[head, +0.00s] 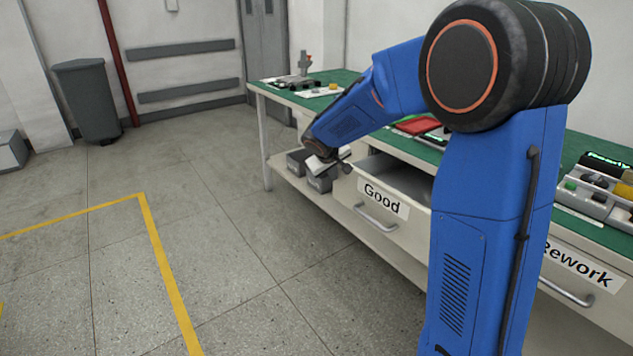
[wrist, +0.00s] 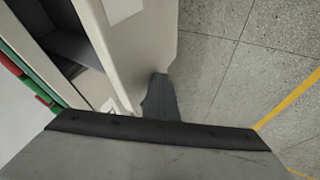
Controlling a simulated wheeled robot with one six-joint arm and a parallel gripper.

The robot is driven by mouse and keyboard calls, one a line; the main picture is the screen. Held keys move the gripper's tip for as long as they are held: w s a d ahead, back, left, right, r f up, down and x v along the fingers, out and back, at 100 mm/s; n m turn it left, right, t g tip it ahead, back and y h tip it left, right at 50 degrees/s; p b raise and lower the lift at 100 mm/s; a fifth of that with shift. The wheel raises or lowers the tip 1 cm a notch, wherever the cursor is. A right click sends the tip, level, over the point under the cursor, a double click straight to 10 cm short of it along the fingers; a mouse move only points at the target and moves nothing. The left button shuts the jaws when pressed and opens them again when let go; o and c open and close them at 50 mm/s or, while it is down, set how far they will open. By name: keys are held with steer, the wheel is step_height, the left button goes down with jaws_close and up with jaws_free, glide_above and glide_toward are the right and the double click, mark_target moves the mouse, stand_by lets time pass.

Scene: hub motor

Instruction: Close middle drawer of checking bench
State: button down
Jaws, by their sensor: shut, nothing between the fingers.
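The checking bench (head: 345,93) has a green top and cream drawers. The drawer labelled "Good" (head: 408,229) stands pulled out, its grey inside showing behind the front panel and a bar handle (head: 375,218) below the label. My arm hides part of the bench, so I cannot tell whether this is the middle drawer. My gripper (head: 340,165) is shut and empty near the left end of that drawer. In the wrist view, the dark fingers (wrist: 160,92) are beside a cream drawer front (wrist: 147,45); contact is unclear. An open drawer inside (wrist: 80,50) shows to the left.
A "Rework" drawer (head: 567,267) with a handle is at the right. Grey bins (head: 318,180) stand on the lower shelf at the left. Tools and parts lie on the bench top. The floor (head: 230,260) left of the bench is clear, with yellow lines.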

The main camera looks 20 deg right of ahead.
mark_target(371, 163)
steer(key=w+d, duration=0.2)
steer(key=d, duration=0.3)
steer(key=w+d, duration=0.2)
steer(key=d, duration=0.3)
steer(key=w+d, duration=0.2)
steer(key=d, duration=0.4)
steer(key=shift+d+r, duration=0.1)
steer(key=shift+d, duration=0.15)
steer(key=shift+d, duration=0.1)
